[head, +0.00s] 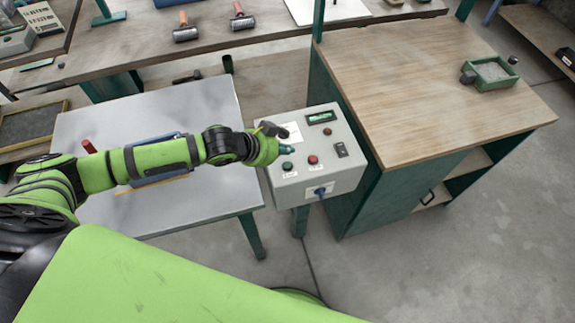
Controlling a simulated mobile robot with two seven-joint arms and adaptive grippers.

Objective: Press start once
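A light grey control box (338,178) stands on a post between the metal table and the wooden-topped cabinet. Its sloped face has a green button (287,166) at the lower left, a red button (313,160) beside it, a small display (320,117) and a black switch (341,149). My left gripper (283,141) is over the left part of the face, just above the green button in the picture. Its fingers are small and partly hidden, so I cannot tell whether they are open or touching the panel. My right gripper is out of view.
The grey metal table (215,195) lies under my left arm, with a blue object (155,141) partly hidden by it. The cabinet (420,90) is close on the box's right and carries a green tray (490,73). A workbench (150,45) with rollers runs behind.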

